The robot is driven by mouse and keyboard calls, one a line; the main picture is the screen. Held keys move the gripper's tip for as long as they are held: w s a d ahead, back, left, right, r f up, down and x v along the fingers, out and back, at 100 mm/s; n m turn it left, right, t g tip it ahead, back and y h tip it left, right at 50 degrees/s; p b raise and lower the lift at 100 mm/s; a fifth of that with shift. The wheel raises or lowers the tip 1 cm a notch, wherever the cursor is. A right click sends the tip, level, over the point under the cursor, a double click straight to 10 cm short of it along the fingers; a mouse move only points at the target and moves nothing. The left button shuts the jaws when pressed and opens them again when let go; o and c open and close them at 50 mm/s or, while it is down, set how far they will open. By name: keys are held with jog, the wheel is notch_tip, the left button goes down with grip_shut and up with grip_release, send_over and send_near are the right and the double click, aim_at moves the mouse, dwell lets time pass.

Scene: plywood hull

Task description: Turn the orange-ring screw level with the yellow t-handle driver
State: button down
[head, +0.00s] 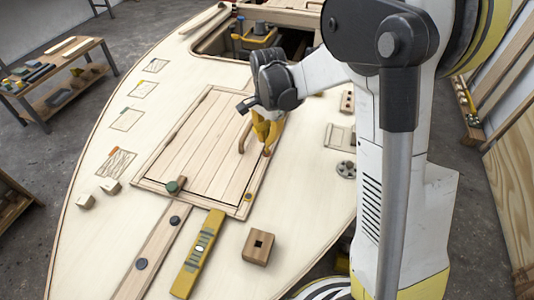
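My gripper (262,122) hangs over the upper right part of a planked wooden hatch panel (195,135). A yellow piece (266,129) shows right at its end. I cannot tell whether it is the t-handle driver or part of the gripper, nor whether the fingers are shut on it. Brown curved pieces show beside and below it, close to the panel's right edge.
A green knob (175,186) is at the panel's lower left corner. A yellow spirit level (198,254) and a holed wooden block (258,247) lie in front. The deck's left side has small flat pieces and blocks.

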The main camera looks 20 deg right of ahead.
jog(key=shift+f, duration=0.1)
jog(key=n, duration=0.3)
jog(key=shift+n, duration=1)
jog(key=n, duration=0.2)
jog(key=shift+n, duration=1.4)
jog(key=n, duration=0.5)
